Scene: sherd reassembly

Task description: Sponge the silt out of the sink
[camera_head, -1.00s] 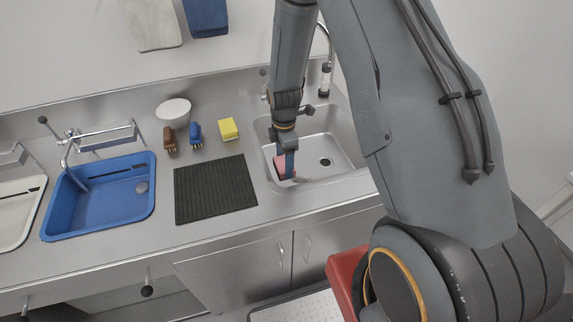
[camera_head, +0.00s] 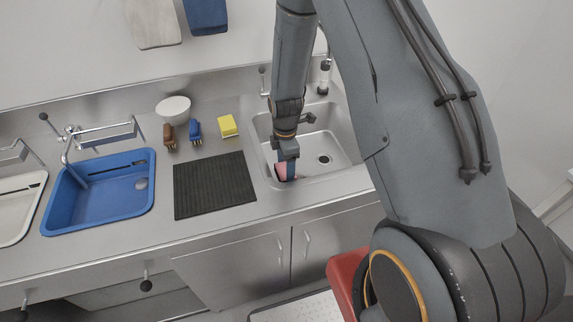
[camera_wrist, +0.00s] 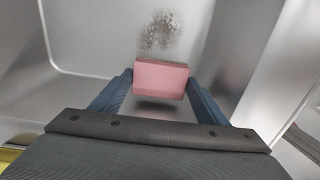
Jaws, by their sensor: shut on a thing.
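My gripper (camera_head: 285,170) reaches down into the left part of the steel sink (camera_head: 335,139). In the wrist view my gripper (camera_wrist: 160,85) is shut on a pink sponge (camera_wrist: 161,78), held between the blue fingers. The pink sponge also shows in the head view (camera_head: 280,171), partly hidden by a finger. A dark speckled patch of silt (camera_wrist: 160,31) lies on the sink floor just beyond the sponge in the wrist view. A shadow shows under the sponge; I cannot tell whether it touches the floor.
A yellow sponge (camera_head: 228,126), a blue brush (camera_head: 195,132), a brown brush (camera_head: 169,136) and a white bowl (camera_head: 173,109) stand on the counter. A black ribbed mat (camera_head: 214,186) lies left of the sink. A blue basin (camera_head: 98,192) is further left. A tap (camera_head: 325,75) rises behind the sink.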

